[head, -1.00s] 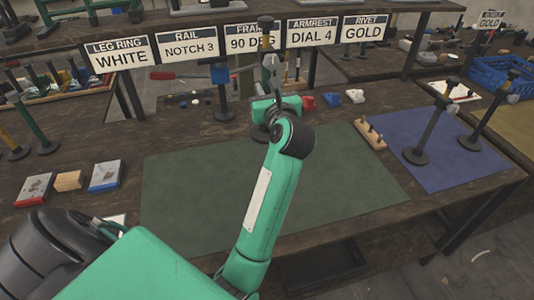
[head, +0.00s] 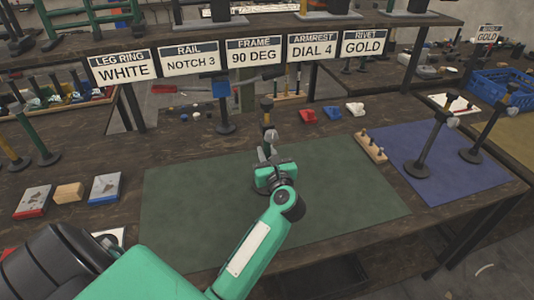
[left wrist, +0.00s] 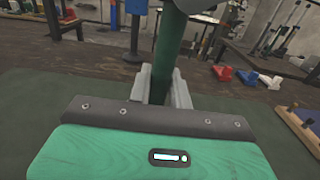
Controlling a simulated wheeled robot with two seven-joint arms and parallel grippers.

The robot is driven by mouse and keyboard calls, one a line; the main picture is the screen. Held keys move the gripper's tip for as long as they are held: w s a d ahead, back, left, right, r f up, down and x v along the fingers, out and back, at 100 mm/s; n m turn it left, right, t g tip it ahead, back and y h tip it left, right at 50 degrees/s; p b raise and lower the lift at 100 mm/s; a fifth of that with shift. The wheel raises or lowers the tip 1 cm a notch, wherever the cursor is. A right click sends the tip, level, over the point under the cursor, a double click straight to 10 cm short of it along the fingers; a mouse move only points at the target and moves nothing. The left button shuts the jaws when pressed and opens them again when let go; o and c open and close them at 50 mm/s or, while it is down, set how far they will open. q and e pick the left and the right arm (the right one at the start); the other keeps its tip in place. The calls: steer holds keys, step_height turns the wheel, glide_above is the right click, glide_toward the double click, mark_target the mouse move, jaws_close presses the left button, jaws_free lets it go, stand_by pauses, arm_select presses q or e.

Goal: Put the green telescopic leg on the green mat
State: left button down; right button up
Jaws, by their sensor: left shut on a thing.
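The green telescopic leg (left wrist: 168,50) stands upright between the fingers of my left gripper (head: 268,162), which is shut on it. The leg and gripper are over the far middle part of the green mat (head: 345,185), which lies flat on the bench. My right gripper is not in view.
A blue mat (head: 465,185) with two upright legs lies to the right. A wooden peg block (head: 371,147) sits at the green mat's right edge. Red, blue and white small parts stand behind it. Other green and yellow legs (head: 38,140) stand at left. Much of the green mat is clear.

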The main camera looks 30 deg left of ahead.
arm_select(q)
steer(key=shift+r, duration=0.1)
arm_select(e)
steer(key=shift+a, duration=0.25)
arm_select(q)
steer(key=shift+f, duration=0.25)
steer(key=c, duration=1.3)
jaws_free()
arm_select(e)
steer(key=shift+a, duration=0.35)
arm_select(q)
steer(key=shift+r, duration=0.1)
